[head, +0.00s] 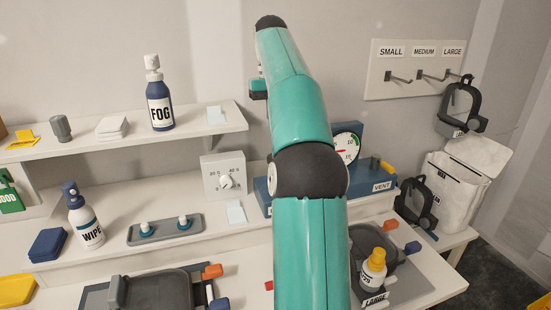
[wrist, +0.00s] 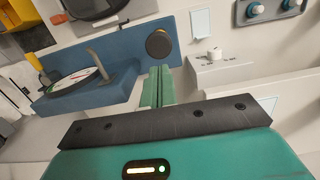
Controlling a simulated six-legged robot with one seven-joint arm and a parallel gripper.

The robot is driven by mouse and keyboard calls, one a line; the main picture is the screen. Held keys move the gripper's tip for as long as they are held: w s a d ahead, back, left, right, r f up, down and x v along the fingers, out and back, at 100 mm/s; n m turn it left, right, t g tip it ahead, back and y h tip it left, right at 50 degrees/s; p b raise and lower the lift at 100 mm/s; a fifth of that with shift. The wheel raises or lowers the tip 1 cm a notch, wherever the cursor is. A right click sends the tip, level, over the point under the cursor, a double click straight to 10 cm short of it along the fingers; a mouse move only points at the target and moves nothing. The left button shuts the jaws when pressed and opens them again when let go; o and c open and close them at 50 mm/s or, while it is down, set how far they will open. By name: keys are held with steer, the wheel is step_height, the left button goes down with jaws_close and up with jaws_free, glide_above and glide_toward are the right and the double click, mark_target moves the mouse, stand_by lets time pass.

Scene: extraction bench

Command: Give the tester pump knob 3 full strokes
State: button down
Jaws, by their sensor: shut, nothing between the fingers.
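The blue tester (head: 375,150) stands on the bench right of centre, with a round dial gauge (head: 346,146) and a VENT label; my arm hides its left part. In the wrist view the tester (wrist: 110,100) shows its gauge (wrist: 80,84) and a dark round knob (wrist: 158,45) with a yellowish edge, which looks like the pump knob. My gripper (wrist: 158,72) is shut and empty, its green fingers together just below the knob in that picture. I cannot tell whether they touch it. In the head view my arm hides the fingertips.
A white timer box (head: 224,177) stands left of the tester, near a grey tray (head: 165,230) with two small knobbed items. FOG (head: 160,108) and WIPE (head: 86,220) bottles stand further left. A yellow-topped bottle (head: 373,270) and wall hooks (head: 430,75) are at right.

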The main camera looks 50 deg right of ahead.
steer(key=shift+s, duration=0.1)
steer(key=f, duration=0.5)
steer(key=shift+s+a+f, duration=0.15)
steer(key=shift+s+f, duration=0.1)
steer(key=shift+f, duration=0.7)
steer(key=shift+f, duration=0.1)
step_height(320, 180, down, 5)
steer(key=shift+r, duration=0.1)
steer(key=w, duration=0.1)
steer(key=w+d+r, duration=0.1)
steer(key=shift+w+d, duration=0.2)
steer(key=shift+w, duration=0.1)
steer(key=shift+r, duration=0.2)
